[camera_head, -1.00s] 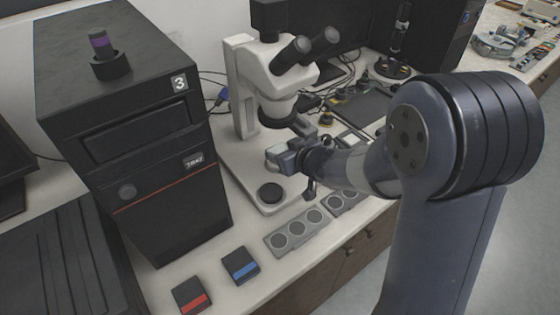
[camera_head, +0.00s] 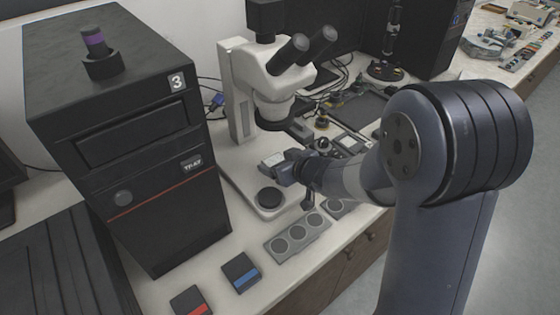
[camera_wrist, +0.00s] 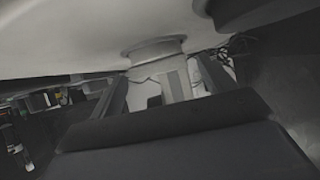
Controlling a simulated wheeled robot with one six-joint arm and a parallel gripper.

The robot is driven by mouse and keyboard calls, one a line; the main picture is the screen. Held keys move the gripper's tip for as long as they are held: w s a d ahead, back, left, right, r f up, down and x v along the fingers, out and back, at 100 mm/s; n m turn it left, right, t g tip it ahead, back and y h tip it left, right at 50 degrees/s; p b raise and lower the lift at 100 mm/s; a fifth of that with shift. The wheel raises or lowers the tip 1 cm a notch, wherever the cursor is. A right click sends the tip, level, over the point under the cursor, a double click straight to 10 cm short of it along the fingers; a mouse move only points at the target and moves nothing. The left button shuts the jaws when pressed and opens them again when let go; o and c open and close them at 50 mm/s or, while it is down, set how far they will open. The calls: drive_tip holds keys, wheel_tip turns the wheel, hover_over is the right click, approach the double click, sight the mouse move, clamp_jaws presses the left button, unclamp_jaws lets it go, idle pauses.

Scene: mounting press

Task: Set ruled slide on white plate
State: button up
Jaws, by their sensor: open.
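My gripper (camera_head: 274,164) is open over the microscope's base, left of my wrist and below the eyepieces in the head view. A small pale flat piece (camera_head: 271,158) shows at its fingertips. In the wrist view my gripper (camera_wrist: 163,88) has its two dark fingers apart, with a pale strip (camera_wrist: 172,84) bearing a greyer band between them. I cannot tell for sure whether this is the ruled slide, nor whether the fingers touch it. I cannot make out the white plate with certainty.
The white microscope (camera_head: 240,95) stands close behind my gripper, with a black disc (camera_head: 270,197) on its base. A grey tray with round wells (camera_head: 298,238) lies in front. A black tower (camera_head: 160,180) stands left. Blue-striped (camera_head: 241,272) and red-striped (camera_head: 191,301) boxes lie at the front.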

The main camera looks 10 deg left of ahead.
drive_tip(key=shift+r, duration=0.2)
drive_tip(key=shift+s+d+r, duration=0.15)
drive_tip(key=shift+d+r, duration=0.05)
drive_tip(key=shift+r, duration=0.05)
drive_tip(key=p+v, duration=0.3)
drive_tip(key=v, duration=0.7)
drive_tip(key=shift+s+d, duration=0.15)
drive_tip(key=shift+s, duration=0.05)
drive_tip(key=shift+s+d+r, duration=0.15)
drive_tip(key=shift+s+d, duration=0.1)
drive_tip(key=shift+s, duration=0.1)
drive_tip(key=shift+c, duration=0.5)
idle(0.9)
